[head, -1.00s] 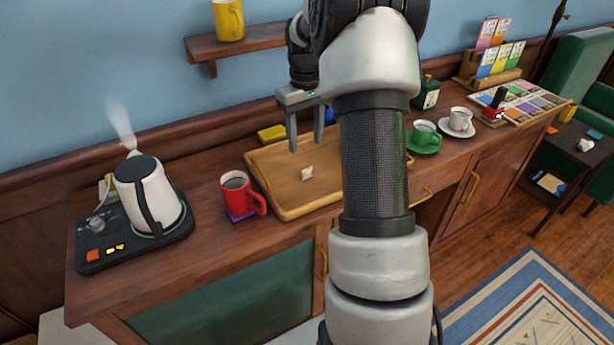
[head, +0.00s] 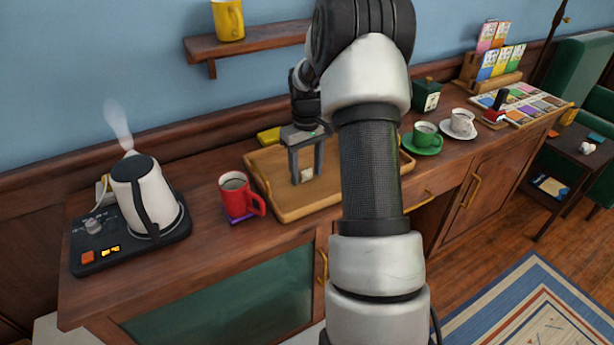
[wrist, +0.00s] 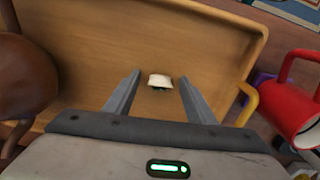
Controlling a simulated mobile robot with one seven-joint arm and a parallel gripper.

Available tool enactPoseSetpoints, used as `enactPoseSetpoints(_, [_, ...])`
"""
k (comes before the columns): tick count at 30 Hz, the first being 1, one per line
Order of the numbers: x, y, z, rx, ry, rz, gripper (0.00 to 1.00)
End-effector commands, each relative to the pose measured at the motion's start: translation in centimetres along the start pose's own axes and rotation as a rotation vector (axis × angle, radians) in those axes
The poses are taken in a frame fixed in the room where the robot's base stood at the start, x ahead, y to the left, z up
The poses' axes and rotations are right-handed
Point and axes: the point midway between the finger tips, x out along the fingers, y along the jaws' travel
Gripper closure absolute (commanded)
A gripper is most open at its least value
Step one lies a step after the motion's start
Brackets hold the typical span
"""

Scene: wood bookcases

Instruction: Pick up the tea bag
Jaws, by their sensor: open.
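The tea bag is a small pale packet (head: 306,174) lying on the wooden tray (head: 285,206). My gripper (head: 308,178) is open and points down over the tray, one finger on each side of the tea bag in the head view. Whether the fingertips touch the tray I cannot tell.
A red mug (head: 236,193) stands left of the tray. A steaming kettle (head: 146,194) sits on its base farther left. A yellow item (head: 268,136) lies behind the tray. A green cup (head: 425,134) and white cup (head: 461,122) stand to the right. A shelf (head: 250,41) hangs above.

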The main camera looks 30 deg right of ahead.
Motion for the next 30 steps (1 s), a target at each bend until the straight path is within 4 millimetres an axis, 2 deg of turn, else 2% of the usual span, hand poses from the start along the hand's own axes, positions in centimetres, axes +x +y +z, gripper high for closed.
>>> enactPoseSetpoints(2, [-0.1, 0.0, 0.0, 0.000, 0.000, 0.000, 0.50])
enactPoseSetpoints(9, [-0.1, 0.0, 0.0, -0.001, 0.000, 0.000, 0.91])
enactPoseSetpoints(10, [-0.1, 0.0, 0.0, -0.001, 0.000, 0.000, 0.93])
enactPoseSetpoints(20, [-0.4, 0.0, 0.0, -0.001, 0.001, 0.001, 0.94])
enactPoseSetpoints(23, [-1.5, 0.0, -0.1, -0.001, 0.003, 0.002, 0.94])
enactPoseSetpoints(30, [-6.4, 0.0, -0.1, -0.001, 0.003, 0.003, 0.94])
